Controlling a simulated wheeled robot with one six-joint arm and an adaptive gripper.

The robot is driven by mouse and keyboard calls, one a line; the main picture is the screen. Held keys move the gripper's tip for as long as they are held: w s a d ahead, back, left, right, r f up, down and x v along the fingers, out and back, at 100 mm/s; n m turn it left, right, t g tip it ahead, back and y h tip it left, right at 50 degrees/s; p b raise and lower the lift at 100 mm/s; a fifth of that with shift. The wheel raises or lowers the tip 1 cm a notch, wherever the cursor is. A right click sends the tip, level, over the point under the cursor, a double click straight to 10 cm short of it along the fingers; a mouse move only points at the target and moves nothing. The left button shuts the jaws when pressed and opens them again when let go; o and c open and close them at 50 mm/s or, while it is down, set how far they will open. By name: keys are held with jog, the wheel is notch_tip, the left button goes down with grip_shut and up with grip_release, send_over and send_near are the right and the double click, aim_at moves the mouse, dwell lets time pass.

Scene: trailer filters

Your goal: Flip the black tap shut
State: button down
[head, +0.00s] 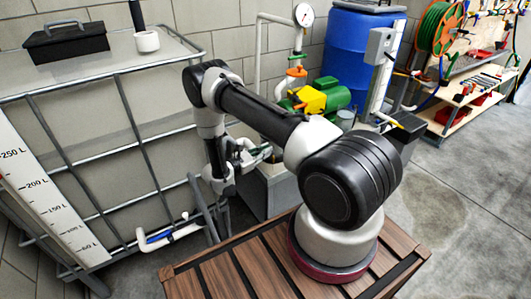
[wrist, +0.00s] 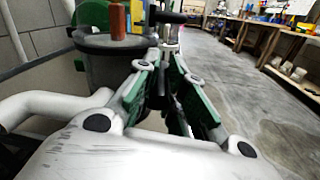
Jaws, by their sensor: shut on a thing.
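My gripper (head: 262,153) reaches down between the caged tank and the grey block behind my base. In the wrist view its two green-padded fingers (wrist: 166,56) converge on a narrow dark piece, which I take to be part of the black tap. A black bar (wrist: 172,17), seemingly the tap's lever, lies roughly level above a silver fitting (wrist: 170,34), just beyond the fingertips. The fingers hide much of the contact. In the head view the tap is too small and covered to make out.
A caged tank (head: 90,120) stands left. A grey round vessel (wrist: 105,42) with an orange-red cylinder (wrist: 117,20) on top is close left of the fingers. A green motor (head: 335,93) and blue barrel (head: 355,50) stand behind. Open floor (head: 440,215) lies right.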

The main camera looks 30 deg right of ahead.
jog(key=shift+w+m+g, duration=0.15)
jog(key=shift+m+g, duration=0.55)
jog(key=shift+g, duration=0.4)
jog(key=c, duration=1.4)
grip_release()
jog(key=shift+c, duration=0.2)
jog(key=a, duration=1.2)
